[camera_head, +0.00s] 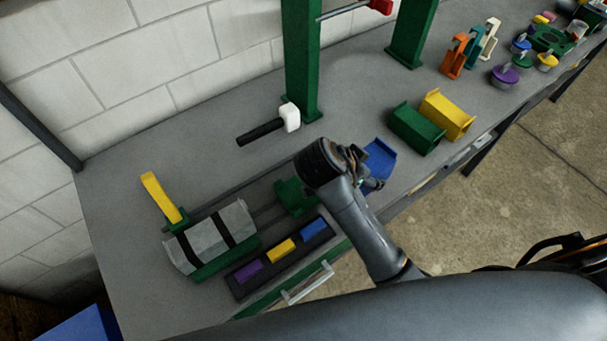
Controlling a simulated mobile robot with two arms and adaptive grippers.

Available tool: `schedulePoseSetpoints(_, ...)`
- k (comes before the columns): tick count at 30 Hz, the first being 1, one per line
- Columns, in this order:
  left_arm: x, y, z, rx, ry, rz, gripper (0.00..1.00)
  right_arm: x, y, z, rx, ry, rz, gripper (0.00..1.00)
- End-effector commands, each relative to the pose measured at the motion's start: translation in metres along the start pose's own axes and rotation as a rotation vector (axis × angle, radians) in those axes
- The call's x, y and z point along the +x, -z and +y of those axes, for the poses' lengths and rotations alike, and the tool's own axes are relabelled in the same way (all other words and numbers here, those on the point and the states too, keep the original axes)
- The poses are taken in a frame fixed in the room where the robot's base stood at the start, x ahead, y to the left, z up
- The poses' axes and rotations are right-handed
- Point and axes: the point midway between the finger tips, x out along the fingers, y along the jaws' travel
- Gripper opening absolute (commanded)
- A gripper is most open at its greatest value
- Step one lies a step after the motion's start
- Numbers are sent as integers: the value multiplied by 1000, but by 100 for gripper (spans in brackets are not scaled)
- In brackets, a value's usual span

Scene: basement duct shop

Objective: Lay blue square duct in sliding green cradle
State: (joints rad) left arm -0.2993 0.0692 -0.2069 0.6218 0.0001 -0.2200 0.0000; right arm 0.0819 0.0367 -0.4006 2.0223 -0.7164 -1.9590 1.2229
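The blue square duct (381,157) is on the grey bench, partly hidden behind my gripper and wrist. The green cradle (291,197) sits on a dark rail, left of my wrist. One arm reaches in from the lower right, and I take it as my right. Its gripper (371,180) is at the near left side of the blue duct. The fingers are small and partly hidden, so I cannot tell whether they touch or grip it. My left gripper is not in view.
Green (415,129) and yellow (447,114) ducts lie to the right. A grey strapped duct (212,236) sits at the left, beside a yellow lever (160,196). A white-headed mallet (270,125) lies behind. A dark tray (239,292) of coloured blocks is at the front. Green posts (301,60) stand behind.

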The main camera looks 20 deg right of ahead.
Motion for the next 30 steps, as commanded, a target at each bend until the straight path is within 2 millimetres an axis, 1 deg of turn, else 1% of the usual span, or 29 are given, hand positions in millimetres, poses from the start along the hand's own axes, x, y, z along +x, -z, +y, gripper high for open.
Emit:
schedulePoseSetpoints(1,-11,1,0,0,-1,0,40,-6,2,5,22,-21,-3,20)
schedulePoseSetpoints(3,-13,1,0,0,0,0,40,-7,0,8,44,-39,-1,20)
schedulePoseSetpoints(5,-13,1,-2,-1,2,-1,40,-6,-3,6,54,-46,0,20)
schedulePoseSetpoints(8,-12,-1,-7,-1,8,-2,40,-4,-11,-8,56,-47,2,20)
schedulePoseSetpoints(12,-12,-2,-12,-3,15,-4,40,0,-28,-39,54,-46,4,20)
schedulePoseSetpoints(18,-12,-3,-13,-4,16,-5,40,6,-52,-80,54,-47,3,20)
schedulePoseSetpoints(21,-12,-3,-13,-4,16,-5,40,18,-67,-92,53,-48,4,20)
schedulePoseSetpoints(26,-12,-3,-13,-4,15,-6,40,28,-83,-108,56,-47,3,20)
schedulePoseSetpoints(27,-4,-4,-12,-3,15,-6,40,33,-89,-110,56,-45,3,20)
schedulePoseSetpoints(30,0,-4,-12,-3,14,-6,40,35,-92,-114,57,-44,2,20)
